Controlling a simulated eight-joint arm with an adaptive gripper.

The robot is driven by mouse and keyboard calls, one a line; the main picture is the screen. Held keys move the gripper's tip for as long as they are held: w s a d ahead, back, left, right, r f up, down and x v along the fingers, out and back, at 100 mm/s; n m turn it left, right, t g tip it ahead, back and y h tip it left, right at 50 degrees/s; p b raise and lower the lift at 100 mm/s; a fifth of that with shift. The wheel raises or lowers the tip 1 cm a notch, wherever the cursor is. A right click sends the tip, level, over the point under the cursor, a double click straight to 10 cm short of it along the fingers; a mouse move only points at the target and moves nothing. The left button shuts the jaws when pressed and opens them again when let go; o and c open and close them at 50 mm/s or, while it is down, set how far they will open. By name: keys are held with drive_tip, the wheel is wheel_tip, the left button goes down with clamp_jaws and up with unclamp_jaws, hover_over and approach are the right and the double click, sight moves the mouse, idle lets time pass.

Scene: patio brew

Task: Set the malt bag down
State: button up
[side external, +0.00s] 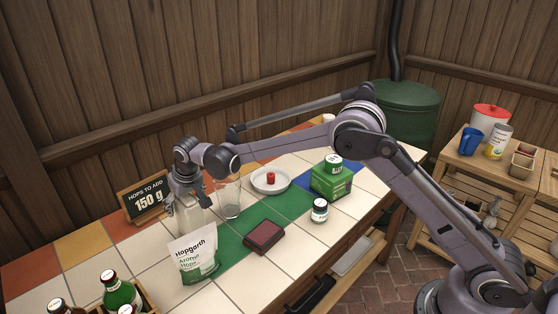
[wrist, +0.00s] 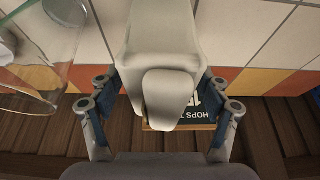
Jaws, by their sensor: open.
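A pale, off-white bag (side external: 193,220), which I take to be the malt bag, stands on the tiled table behind the Hopgarth hops bag (side external: 197,256). Its lower part is partly hidden by the hops bag. My gripper (side external: 186,196) is at the top of the pale bag. In the wrist view, the pale bag (wrist: 160,40) lies between the two fingers of my gripper (wrist: 160,100). The fingers are spread, with narrow gaps to the bag's sides. Whether its base rests fully on the tiles is hard to tell.
A clear glass (side external: 229,198) stands close to the pale bag's right. A sign (side external: 146,200) reading 150 g is behind it. A dark red-topped block (side external: 264,237), a small jar (side external: 320,210), a white dish (side external: 258,187) and a green box (side external: 328,184) stand further right. Bottles (side external: 119,291) fill the front left.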

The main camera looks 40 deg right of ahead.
drive_tip(key=v, duration=1)
drive_tip(key=shift+s+r, duration=0.1)
drive_tip(key=shift+r, duration=0.2)
drive_tip(key=s+d+r+t, duration=0.1)
drive_tip(key=s+d+r, duration=0.35)
drive_tip(key=s, duration=0.25)
drive_tip(key=s+d+r, duration=0.4)
drive_tip(key=s+d, duration=0.2)
drive_tip(key=s, duration=0.1)
drive_tip(key=s+d+f, duration=0.2)
drive_tip(key=s+d, duration=0.1)
drive_tip(key=s, duration=0.6)
drive_tip(key=s+d+f+t, duration=0.1)
drive_tip(key=s+d+f, duration=0.2)
drive_tip(key=s, duration=0.6)
drive_tip(key=shift+s+d+f+t, duration=0.25)
drive_tip(key=shift+s+d+t, duration=0.1)
drive_tip(key=shift+d, duration=0.4)
